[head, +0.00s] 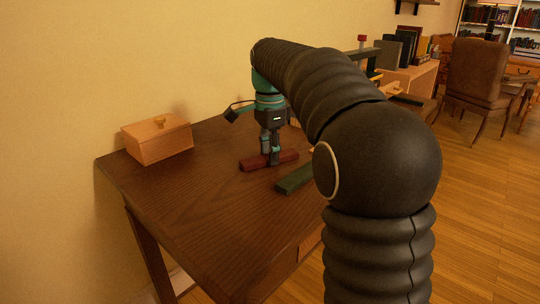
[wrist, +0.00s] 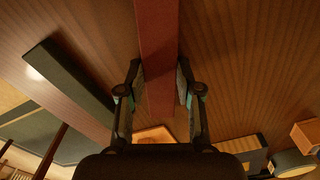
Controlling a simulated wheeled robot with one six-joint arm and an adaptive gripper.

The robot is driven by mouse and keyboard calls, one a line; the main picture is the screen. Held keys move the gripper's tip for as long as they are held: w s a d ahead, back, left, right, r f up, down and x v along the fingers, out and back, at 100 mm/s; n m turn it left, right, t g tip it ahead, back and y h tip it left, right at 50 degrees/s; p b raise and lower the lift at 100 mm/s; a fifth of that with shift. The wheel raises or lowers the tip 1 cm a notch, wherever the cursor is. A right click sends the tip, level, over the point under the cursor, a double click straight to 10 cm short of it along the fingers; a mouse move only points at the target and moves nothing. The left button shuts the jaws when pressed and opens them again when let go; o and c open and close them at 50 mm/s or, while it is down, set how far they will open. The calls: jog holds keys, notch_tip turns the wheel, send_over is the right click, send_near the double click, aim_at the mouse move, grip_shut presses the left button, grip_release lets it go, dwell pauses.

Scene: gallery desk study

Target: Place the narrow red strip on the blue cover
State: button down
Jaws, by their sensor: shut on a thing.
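The narrow red strip (head: 284,157) is a long dark-red bar at the desk's middle in the head view. My gripper (head: 270,160) points down over it and is shut across its width. In the wrist view the strip (wrist: 156,45) runs from the top edge down between the two fingers (wrist: 160,90), with a finger against each side. The strip is at or very near the desk top; I cannot tell if it touches. I cannot make out a blue cover for certain in either view; my arm hides part of the desk's right side.
A dark green bar (head: 294,179) lies on the wooden desk (head: 200,200), right of the strip; it also shows in the wrist view (wrist: 68,80). A lidded wooden box (head: 157,139) stands at the back left. The desk's front left is clear. A chair (head: 478,72) stands beyond.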

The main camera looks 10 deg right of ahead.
jog(key=shift+r, duration=0.55)
notch_tip(320, 180, up, 3)
jog(key=shift+f+p, duration=0.1)
jog(key=shift+p, duration=0.35)
jog(key=s+d+r, duration=0.6)
jog(key=d+r, duration=0.1)
jog(key=d, duration=0.2)
jog(key=shift+s+d, duration=0.35)
